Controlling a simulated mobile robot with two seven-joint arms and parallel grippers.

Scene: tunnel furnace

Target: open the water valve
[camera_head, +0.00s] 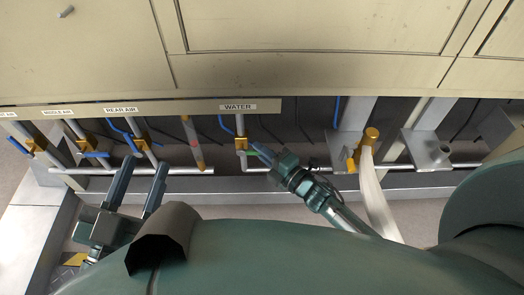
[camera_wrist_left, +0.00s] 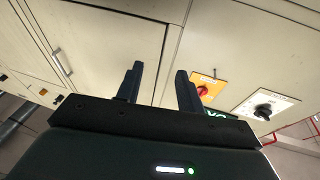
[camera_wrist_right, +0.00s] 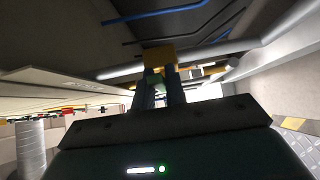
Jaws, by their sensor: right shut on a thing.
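The water valve (camera_head: 241,144) is a brass body on a thin pipe below the WATER label (camera_head: 237,107). My right gripper (camera_head: 259,152) reaches it from the lower right and is shut on the valve's handle, which is mostly hidden by the fingers. In the right wrist view the brass valve body (camera_wrist_right: 160,57) stands just beyond the fingertips (camera_wrist_right: 157,84). How far the handle is turned cannot be told. My left gripper (camera_head: 139,182) is open and empty, well left of the water valve; its two spread fingers also show in the left wrist view (camera_wrist_left: 159,74).
Similar brass valves with blue parts stand left under the REAR AIR label (camera_head: 121,110). A larger brass fitting (camera_head: 370,136) with a pale pipe is right of my right gripper. A horizontal pipe (camera_head: 185,171) runs below the valves. The furnace panel (camera_head: 320,75) is above.

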